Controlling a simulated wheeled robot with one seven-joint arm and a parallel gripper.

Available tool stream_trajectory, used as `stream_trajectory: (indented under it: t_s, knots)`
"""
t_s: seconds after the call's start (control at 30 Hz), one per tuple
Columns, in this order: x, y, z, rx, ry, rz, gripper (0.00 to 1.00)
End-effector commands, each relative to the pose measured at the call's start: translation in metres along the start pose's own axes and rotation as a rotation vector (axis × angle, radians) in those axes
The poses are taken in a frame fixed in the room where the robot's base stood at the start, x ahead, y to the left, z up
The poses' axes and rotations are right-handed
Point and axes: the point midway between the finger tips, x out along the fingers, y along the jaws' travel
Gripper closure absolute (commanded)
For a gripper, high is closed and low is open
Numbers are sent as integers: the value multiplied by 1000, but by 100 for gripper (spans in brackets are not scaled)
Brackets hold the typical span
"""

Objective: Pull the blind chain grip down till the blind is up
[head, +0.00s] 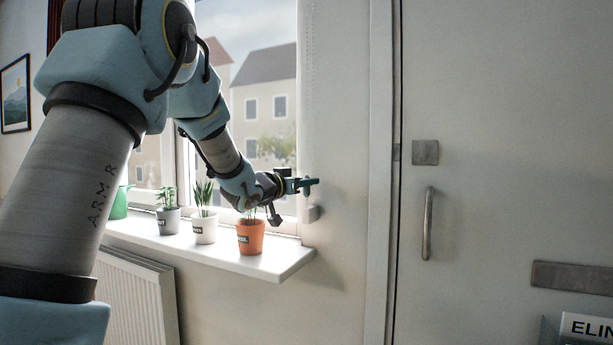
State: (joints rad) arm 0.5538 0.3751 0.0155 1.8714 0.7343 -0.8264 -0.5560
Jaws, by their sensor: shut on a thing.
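My gripper (306,183) is at the right edge of the window, in front of the pale wall beside the frame. Its teal fingers point right and are shut on a small pale piece, which I take to be the blind chain grip (306,192). The grip is mostly hidden by the fingers, and the chain is too thin to make out. The blind itself cannot be seen; the visible part of the window (265,100) shows houses outside, and my arm covers its left and upper part.
A white sill (270,264) below the gripper carries an orange pot (250,238), a white pot (204,230), a grey pot (168,221) and a green can (120,204). A radiator (140,300) is under it. A white door (500,150) with a handle (428,223) stands right.

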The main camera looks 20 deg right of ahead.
Motion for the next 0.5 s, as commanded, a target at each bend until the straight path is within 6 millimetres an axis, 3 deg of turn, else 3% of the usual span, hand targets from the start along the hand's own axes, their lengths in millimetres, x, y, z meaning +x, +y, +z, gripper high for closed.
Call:
stream_trajectory:
  t_s: [0.03,0.1,0.5]
  knots:
    - [0,0,11,-2,-6,-1,100]
    - [0,0,14,-2,-6,-1,100]
    - [0,0,19,-3,-11,-1,100]
